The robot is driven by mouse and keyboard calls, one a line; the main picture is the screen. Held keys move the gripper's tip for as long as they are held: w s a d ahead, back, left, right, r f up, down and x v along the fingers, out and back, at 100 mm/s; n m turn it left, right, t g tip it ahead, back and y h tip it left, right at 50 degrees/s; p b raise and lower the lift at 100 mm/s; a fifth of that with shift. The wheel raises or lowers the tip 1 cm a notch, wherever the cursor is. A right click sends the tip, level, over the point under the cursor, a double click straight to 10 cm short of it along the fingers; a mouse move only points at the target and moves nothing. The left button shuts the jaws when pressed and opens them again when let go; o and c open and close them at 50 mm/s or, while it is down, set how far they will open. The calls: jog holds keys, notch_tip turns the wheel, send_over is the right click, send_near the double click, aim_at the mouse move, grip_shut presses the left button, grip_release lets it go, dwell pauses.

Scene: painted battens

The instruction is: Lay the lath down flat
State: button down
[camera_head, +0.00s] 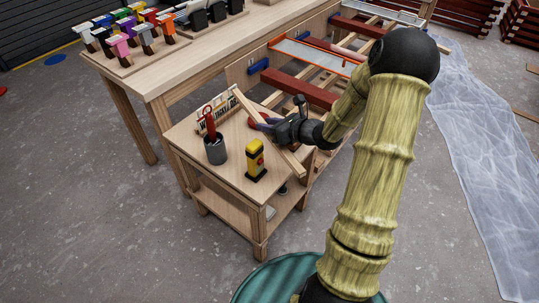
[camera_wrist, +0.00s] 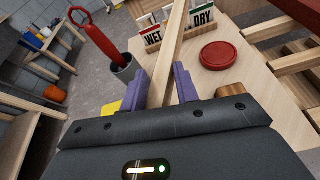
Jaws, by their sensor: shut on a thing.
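The lath (camera_head: 287,156) is a long, pale, bare wooden strip. My gripper (camera_head: 263,122) is shut on it, with purple fingers on either side. In the wrist view the lath (camera_wrist: 172,50) runs away from between my fingers (camera_wrist: 159,85) toward the rack with WET and DRY cards (camera_wrist: 180,22). In the head view it slants from the rack's side down to the right, over the small wooden table (camera_head: 210,178). Its near end is hidden by my gripper in the wrist view. I cannot tell whether it touches the table or the rack.
On the small table stand a grey cup (camera_head: 215,151) with a red-handled tool and a yellow-black device (camera_head: 256,160). A round red lid (camera_wrist: 218,55) lies right of the lath. A larger bench (camera_head: 150,83) with colourful brushes stands behind; slatted racks with painted battens (camera_head: 305,90) are at right.

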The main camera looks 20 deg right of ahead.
jog(key=b, duration=0.2)
send_over(269, 160)
jog(key=f, duration=0.8)
jog(key=shift+w+a+f, duration=0.1)
jog(key=shift+w+f, duration=0.1)
jog(key=shift+f, duration=0.2)
jog(key=shift+s+f, duration=0.1)
jog(key=shift+d+f, duration=0.2)
jog(key=shift+f, duration=0.05)
notch_tip(269, 160, down, 4)
jog(key=shift+f+b, duration=0.1)
jog(key=shift+b, duration=0.25)
jog(key=c, duration=1)
grip_release()
jog(key=shift+a, duration=0.1)
jog(key=shift+s, duration=0.1)
jog(key=p+v, duration=0.1)
jog(key=v, duration=1.1)
jog(key=shift+p, duration=0.4)
